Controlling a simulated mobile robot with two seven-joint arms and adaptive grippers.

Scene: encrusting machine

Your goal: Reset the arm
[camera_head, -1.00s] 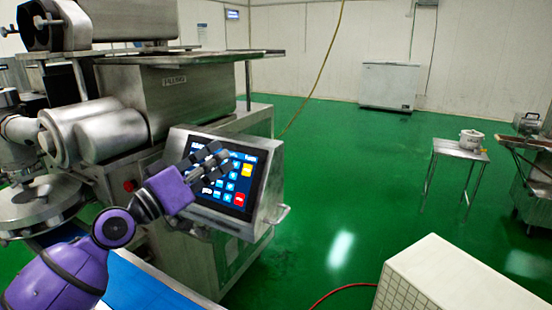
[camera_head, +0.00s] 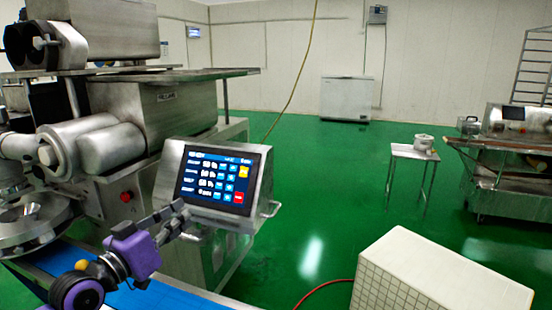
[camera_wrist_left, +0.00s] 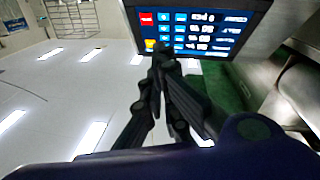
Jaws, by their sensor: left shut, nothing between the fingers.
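My left gripper (camera_head: 180,218) is in the lower left of the head view, with its purple wrist below the control panel. It is shut and empty. Its dark fingers come together in the left wrist view (camera_wrist_left: 163,58). The touchscreen panel (camera_head: 220,180) of the encrusting machine is lit blue, with yellow and red buttons on its right side. The screen also shows upside down at the top of the left wrist view (camera_wrist_left: 190,32). The fingertips appear apart from the screen, just below its left corner in the head view. My right gripper is out of view.
The steel encrusting machine (camera_head: 165,105) fills the left, with a blue conveyor belt (camera_head: 150,296) beneath my arm. A white box (camera_head: 445,285) stands at lower right. A small steel table (camera_head: 412,153) holds a pot.

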